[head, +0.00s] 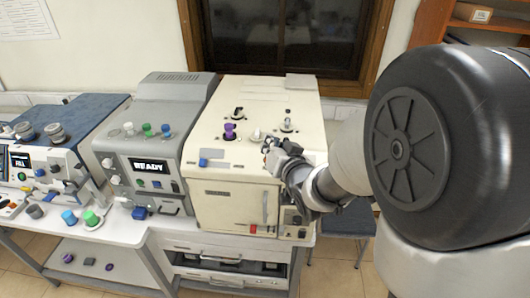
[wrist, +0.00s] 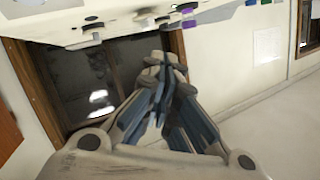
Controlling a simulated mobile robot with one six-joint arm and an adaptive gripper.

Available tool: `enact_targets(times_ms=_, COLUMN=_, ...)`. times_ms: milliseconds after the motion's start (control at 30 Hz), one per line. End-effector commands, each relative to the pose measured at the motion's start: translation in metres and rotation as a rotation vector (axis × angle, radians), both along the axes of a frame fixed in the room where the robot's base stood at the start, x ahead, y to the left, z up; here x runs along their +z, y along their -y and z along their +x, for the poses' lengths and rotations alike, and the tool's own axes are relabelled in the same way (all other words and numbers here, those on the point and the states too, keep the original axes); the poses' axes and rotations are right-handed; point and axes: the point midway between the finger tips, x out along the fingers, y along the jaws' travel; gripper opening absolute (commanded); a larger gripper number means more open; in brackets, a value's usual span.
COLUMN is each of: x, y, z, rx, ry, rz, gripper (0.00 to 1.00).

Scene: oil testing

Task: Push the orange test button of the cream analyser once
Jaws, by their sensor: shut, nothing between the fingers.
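The cream analyser (head: 232,205) stands at the middle of the bench in the head view, with a purple-topped part and small knobs on its upper surface. A small red-orange part (head: 255,229) shows low on its front; I cannot tell whether this is the test button. My gripper (head: 268,148) is shut and empty, in front of the analyser's upper right side as seen from the head. Touching or apart, I cannot tell. My gripper and arm hide part of the analyser's right front. In the wrist view my gripper's fingers (wrist: 163,68) are together.
A grey machine (head: 150,185) with a READY display stands left of the analyser, and a blue machine (head: 45,165) is further left. Loose knobs, one green (head: 91,218), lie on the bench. A dark window (head: 285,35) is behind. A stool (head: 350,221) stands at right.

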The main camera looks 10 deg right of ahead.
Motion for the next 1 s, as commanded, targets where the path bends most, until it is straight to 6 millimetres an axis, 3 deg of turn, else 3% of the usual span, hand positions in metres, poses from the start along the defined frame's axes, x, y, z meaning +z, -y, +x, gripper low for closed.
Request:
enact_targets(times_ms=233, x=-0.006, y=0.001, z=0.003, rx=0.000, ry=-0.001, rz=-0.001, gripper=0.00)
enact_targets(times_ms=700, x=-0.059, y=0.012, z=0.036, rx=-0.002, ry=-0.001, rz=-0.002, gripper=0.00)
enact_targets(times_ms=1000, x=-0.072, y=0.016, z=0.047, rx=-0.001, ry=0.000, rz=-0.001, gripper=0.00)
